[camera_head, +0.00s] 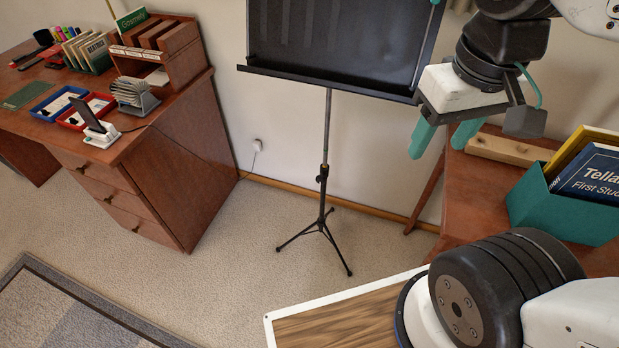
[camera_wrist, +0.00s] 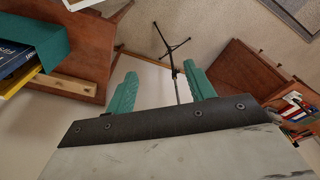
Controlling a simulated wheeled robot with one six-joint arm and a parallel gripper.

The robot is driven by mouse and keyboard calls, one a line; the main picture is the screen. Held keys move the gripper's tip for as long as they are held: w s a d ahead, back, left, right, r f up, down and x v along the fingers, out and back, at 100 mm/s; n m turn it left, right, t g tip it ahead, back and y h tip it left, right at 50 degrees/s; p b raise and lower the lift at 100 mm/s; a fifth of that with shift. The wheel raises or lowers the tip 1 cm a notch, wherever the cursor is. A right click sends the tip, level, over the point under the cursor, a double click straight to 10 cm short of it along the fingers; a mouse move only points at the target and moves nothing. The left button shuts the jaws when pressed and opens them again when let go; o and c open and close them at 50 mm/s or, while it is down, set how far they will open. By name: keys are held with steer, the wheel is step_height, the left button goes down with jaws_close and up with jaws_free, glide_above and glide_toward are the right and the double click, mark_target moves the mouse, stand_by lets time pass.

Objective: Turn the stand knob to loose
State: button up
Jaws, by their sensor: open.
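A black music stand with a wide desk (camera_head: 340,45) stands upright against the wall in the head view. Its thin pole runs down to a tripod base on the carpet. The stand knob (camera_head: 321,178) is a small dark part on the pole just above the tripod legs; its setting is too small to read. My gripper (camera_head: 440,136), with teal fingers, is open and empty, up and to the right of the knob and apart from it. In the wrist view, the stand's pole and tripod (camera_wrist: 172,45) show beyond the fingers, upside down.
A brown desk (camera_head: 165,150) with trays and a file rack stands at the left. A wooden table (camera_head: 480,190) at the right holds a teal book box (camera_head: 560,205) and a wooden block (camera_head: 505,150). Carpet around the tripod is clear.

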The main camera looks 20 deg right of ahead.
steer(key=n+t+h, duration=0.7)
steer(key=n+h, duration=0.9)
steer(key=n, duration=0.6)
glide_above(320, 182)
steer(key=s+d, duration=0.1)
steer(key=s, duration=0.3)
step_height(320, 182, down, 37)
steer(key=s+a+f+n+t+y, duration=0.1)
steer(key=a+f+n+t+y, duration=0.15)
steer(key=f, duration=0.55)
steer(key=s+a+f+n+t+y, duration=0.1)
steer(key=a+f+n+t+y, duration=0.2)
steer(key=f, duration=0.5)
steer(key=shift+n+t, duration=0.45)
steer(key=shift+n, duration=0.2)
steer(key=x, duration=0.8)
steer(key=shift+d+r, duration=0.1)
steer(key=shift+r, duration=0.1)
